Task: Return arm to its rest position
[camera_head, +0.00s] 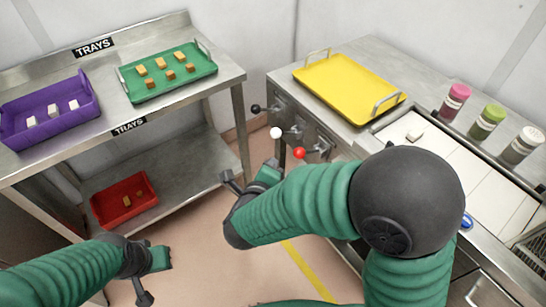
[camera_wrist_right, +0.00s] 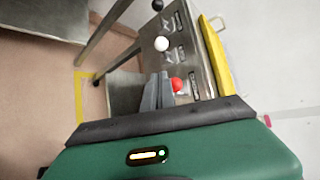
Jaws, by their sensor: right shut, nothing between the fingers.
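My right arm reaches across the front of the metal counter in the head view. Its gripper (camera_head: 280,150) is shut and empty, beside the counter's lever panel. In the right wrist view its fingers (camera_wrist_right: 159,80) lie together, left of the red knob (camera_wrist_right: 177,84). The white knob (camera_wrist_right: 161,44) shows beyond them. In the head view the fingers are between the white knob (camera_head: 276,132) and the red knob (camera_head: 299,153); I cannot tell whether they touch either. My left gripper (camera_head: 162,258) hangs low at the lower left, over the floor; its jaw state is unclear.
A black knob (camera_head: 255,108) is further back on the panel. The yellow tray (camera_head: 350,88) and several capped bottles (camera_head: 487,122) stand on the counter. A shelf unit at left holds purple (camera_head: 50,118), green (camera_head: 168,72) and red (camera_head: 125,203) trays. Floor between is clear.

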